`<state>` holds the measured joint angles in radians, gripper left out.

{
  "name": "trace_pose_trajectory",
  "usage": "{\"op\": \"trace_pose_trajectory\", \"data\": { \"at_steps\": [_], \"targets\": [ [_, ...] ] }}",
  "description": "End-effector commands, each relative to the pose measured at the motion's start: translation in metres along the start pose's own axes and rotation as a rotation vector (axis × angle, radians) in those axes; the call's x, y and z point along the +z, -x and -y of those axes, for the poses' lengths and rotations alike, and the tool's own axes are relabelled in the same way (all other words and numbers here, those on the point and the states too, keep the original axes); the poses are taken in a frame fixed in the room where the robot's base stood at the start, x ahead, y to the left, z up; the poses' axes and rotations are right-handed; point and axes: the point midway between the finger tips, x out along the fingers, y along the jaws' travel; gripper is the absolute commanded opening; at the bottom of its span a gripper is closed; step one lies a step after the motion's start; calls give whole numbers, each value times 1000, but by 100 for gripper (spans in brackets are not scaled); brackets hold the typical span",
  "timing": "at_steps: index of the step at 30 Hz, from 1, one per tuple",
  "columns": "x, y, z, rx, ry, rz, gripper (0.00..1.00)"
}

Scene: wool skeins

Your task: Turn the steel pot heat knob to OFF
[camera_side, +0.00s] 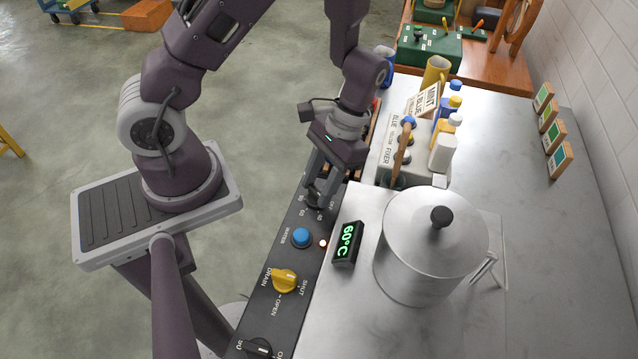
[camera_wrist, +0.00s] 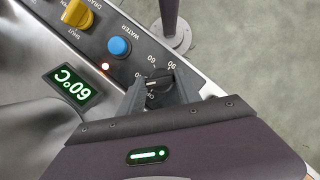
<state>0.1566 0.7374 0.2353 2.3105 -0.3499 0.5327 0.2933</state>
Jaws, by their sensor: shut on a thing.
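The steel pot heat knob is a black dial (camera_wrist: 160,84) on the dark control panel, ringed by white marks including 60 and 90. My gripper (camera_wrist: 158,92) is shut on this knob, one finger on each side. A short white pointer line on the knob faces left in the wrist view, towards the side where OFF is printed; its exact mark is hard to read. In the side view my gripper (camera_side: 316,188) reaches down onto the panel and mostly hides the knob. The steel pot (camera_side: 425,255) stands lidded to the right.
Along the panel (camera_side: 262,318) sit a blue WATER button (camera_side: 301,237), a lit red lamp (camera_side: 323,243), a yellow DRAIN knob (camera_side: 285,281) and another black knob (camera_side: 258,348). A display (camera_side: 346,244) reads 60°C. A bottle caddy (camera_side: 385,155) stands close right of my gripper.

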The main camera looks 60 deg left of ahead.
Motion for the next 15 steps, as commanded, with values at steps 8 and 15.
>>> {"op": "trace_pose_trajectory", "data": {
  "at_steps": [8,15],
  "targets": [
    [0,1,2,102,242,-2,0],
    [0,0,3,177,425,-2,0]
  ]
}}
